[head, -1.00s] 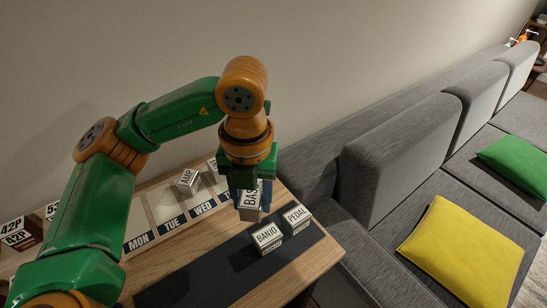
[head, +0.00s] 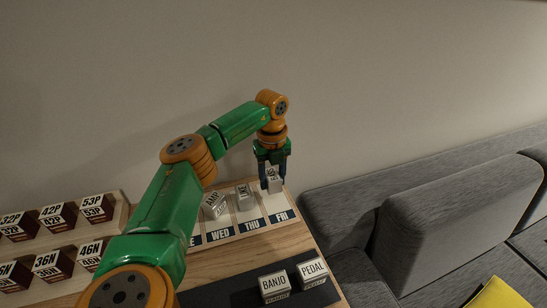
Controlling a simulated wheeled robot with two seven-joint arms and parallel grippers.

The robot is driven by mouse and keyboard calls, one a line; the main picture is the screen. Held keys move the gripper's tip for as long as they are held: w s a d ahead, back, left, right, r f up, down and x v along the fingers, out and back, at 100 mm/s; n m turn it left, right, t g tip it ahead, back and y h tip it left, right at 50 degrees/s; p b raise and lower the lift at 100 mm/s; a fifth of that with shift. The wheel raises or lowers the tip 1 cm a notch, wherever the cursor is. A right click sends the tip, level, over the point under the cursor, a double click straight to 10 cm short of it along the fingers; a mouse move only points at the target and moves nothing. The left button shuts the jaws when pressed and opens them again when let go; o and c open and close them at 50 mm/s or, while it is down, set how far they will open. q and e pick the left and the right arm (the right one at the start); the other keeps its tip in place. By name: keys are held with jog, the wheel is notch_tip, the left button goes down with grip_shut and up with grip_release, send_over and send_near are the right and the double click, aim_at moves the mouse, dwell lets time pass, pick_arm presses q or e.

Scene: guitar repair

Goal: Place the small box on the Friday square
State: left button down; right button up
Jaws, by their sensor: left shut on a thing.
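My left gripper (head: 272,168) is shut on a small white box (head: 273,185) over the far part of the Friday square (head: 281,203). The fingers cover part of the box, and its lettering is too small to read now. I cannot tell whether its underside touches the square. The FRI label (head: 281,216) shows clear in front of it. My right gripper is not in view.
An AMP box (head: 212,205) sits tilted near the WED column, and another box (head: 243,196) stands on the THU column. BANJO (head: 274,284) and PEDAL (head: 312,269) boxes sit on a dark mat. Dark red labelled boxes (head: 97,208) stand at left. A grey sofa (head: 440,210) is at right.

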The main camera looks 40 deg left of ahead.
aim_at(273, 187)
pick_arm(q)
jog(key=shift+w+a+f, duration=0.1)
jog(key=shift+w+f, duration=0.1)
jog(key=shift+f, duration=0.15)
jog(key=shift+f+p, duration=0.3)
jog(key=shift+f, duration=1.3)
jog(key=shift+f, duration=0.1)
jog(key=shift+c, duration=1.7)
grip_release()
notch_tip(273, 187, up, 12)
jog(key=shift+r, duration=0.2)
